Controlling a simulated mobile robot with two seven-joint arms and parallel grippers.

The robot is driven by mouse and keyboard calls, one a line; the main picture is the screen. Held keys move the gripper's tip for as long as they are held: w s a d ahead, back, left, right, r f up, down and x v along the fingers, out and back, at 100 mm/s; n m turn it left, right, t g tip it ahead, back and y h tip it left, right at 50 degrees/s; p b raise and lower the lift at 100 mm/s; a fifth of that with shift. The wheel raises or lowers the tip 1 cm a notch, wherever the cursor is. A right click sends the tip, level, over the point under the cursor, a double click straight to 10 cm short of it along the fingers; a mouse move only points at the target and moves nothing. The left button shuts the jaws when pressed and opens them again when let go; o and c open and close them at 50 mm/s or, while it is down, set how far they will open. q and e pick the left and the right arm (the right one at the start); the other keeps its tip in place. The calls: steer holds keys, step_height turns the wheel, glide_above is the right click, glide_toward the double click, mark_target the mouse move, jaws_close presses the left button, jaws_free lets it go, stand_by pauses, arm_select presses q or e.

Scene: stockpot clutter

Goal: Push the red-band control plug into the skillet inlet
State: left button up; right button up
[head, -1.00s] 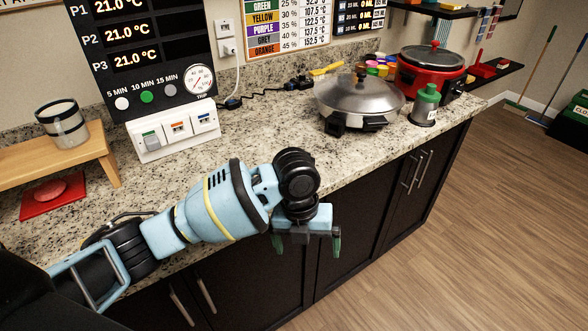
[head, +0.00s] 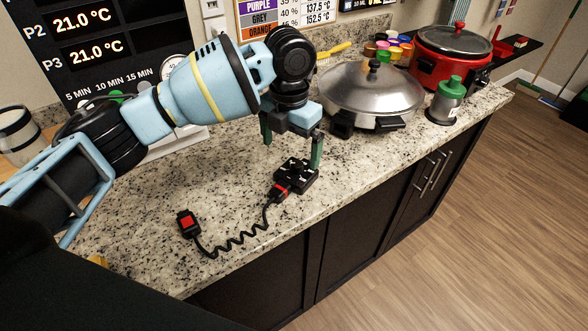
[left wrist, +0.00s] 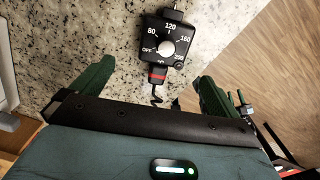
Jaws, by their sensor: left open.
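The control plug (head: 297,173) is a black box with a dial and a red band (head: 281,188). It lies on the counter near the front edge, its coiled cord running left. My left gripper (head: 291,148) is open above it and holds nothing. In the left wrist view the plug (left wrist: 166,48) shows its temperature dial face up, ahead of and between the open fingers (left wrist: 153,92). The skillet (head: 370,94) stands further back to the right, with a domed metal lid and black handles. I cannot make out its inlet. My right gripper is not in view.
The cord (head: 232,240) ends in a black piece with a red face (head: 188,222) at the left. A green-topped shaker (head: 446,100) and a red cooker (head: 448,66) stand right of the skillet. Bare counter lies between plug and skillet.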

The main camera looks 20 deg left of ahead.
mark_target(294, 166)
arm_select(q)
steer(key=shift+s, duration=0.2)
steer(key=shift+s+d+f, duration=0.1)
steer(key=shift+s+f, duration=0.05)
steer(key=shift+f, duration=1.05)
steer(key=shift+w+f, duration=0.2)
steer(key=f, duration=0.5)
steer(key=shift+w+d, duration=0.25)
steer(key=shift+w, duration=0.05)
steer(key=shift+r, duration=0.1)
steer(key=c, duration=1.1)
steer(key=shift+c, duration=0.5)
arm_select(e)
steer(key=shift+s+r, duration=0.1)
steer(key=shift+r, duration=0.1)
arm_select(q)
steer(key=shift+r, duration=0.1)
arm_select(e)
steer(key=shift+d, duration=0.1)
